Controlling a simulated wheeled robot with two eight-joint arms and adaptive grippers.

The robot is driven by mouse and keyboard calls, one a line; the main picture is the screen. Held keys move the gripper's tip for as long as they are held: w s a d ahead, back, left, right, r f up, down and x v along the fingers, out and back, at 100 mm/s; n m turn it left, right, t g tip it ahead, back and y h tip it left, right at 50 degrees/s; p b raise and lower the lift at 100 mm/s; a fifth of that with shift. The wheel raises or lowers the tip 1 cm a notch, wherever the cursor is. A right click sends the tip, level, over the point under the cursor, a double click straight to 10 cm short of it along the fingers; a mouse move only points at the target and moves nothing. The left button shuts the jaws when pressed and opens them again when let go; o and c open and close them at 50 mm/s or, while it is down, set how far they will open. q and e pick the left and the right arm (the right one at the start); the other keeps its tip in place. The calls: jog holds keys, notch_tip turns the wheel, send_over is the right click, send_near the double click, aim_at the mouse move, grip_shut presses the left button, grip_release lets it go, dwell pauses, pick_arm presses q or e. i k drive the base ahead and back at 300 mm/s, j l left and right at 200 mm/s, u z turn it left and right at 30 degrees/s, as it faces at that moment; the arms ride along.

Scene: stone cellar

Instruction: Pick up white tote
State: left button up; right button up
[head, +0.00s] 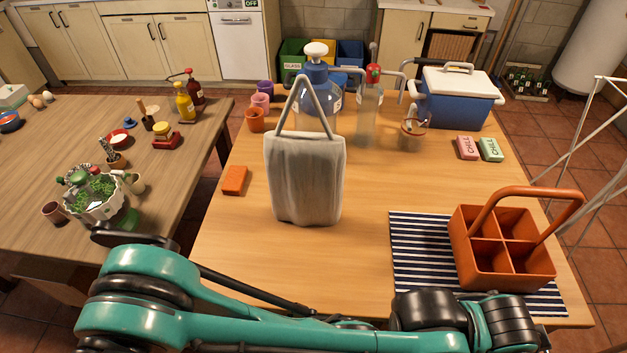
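The white tote (305,180) is a pale grey-white fabric bag standing upright near the middle of the light wooden table (350,250). Its handle stands up in a narrow loop above the open top and overlaps the water dispenser behind it in the picture. Nothing is holding the tote. My teal and black arm links cross the bottom of the head view, in front of the table's near edge. I see no fingertips of either gripper.
An orange block (235,180) lies left of the tote. Behind it stand a water dispenser (318,95), a clear bottle (368,115) and cups (256,119). A blue cooler (456,105) is back right. An orange caddy (492,270) is on a striped mat (412,240).

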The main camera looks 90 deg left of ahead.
aim_at(306, 170)
jog(key=u, duration=3.2)
jog(key=j+u, duration=0.15)
jog(key=k+j, duration=0.05)
jog(key=j, duration=0.05)
